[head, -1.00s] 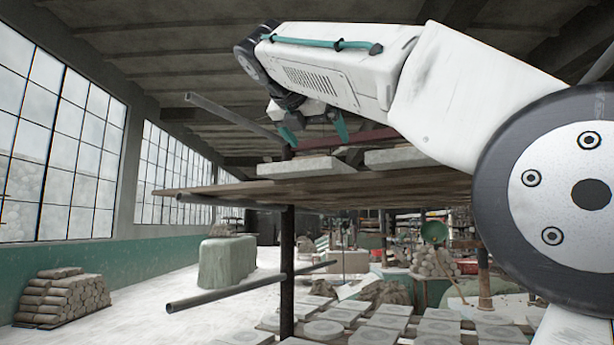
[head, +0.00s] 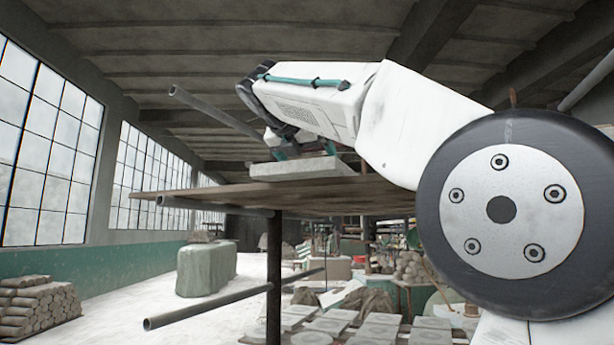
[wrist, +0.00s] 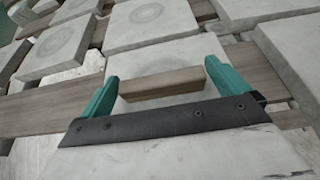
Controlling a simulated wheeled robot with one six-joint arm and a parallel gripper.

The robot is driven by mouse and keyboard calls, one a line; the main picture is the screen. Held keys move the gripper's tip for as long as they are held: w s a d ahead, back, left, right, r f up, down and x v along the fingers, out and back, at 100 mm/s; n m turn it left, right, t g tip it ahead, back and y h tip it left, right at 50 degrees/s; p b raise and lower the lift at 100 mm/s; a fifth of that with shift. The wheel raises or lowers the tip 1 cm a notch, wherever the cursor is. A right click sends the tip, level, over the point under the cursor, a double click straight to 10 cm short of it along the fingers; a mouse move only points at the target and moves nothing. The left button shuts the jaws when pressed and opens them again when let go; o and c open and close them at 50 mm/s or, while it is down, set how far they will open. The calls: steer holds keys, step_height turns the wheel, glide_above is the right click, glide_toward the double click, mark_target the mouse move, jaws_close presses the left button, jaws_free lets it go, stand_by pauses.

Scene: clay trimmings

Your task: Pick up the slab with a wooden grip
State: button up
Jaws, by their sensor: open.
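My gripper (wrist: 160,70) shows in the wrist view with its two teal fingers apart. A wooden grip (wrist: 161,83), a short light-brown bar, lies between them with a small gap on each side. The pale slab under it (wrist: 150,105) shows between the fingers; the dark palm bar hides its near part. In the head view my gripper (head: 318,157) is low at a pale slab (head: 303,169) on the shelf, and my arm hides much of it. The grip cannot be made out there.
Several other pale slabs, some with round marks (wrist: 146,13), lie close around on wooden boards (wrist: 60,108). In the head view, the shelf (head: 200,197) has metal pipes (head: 215,112) jutting to the left. More slabs (head: 380,333) lie lower down.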

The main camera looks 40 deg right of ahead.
steer(key=shift+w+d+f, duration=0.15)
steer(key=shift+w+d, duration=0.05)
steer(key=shift+d, duration=0.15)
steer(key=shift+c, duration=0.3)
steer(key=c, duration=1.3)
steer(key=shift+c, duration=0.2)
steer(key=shift+r, duration=0.2)
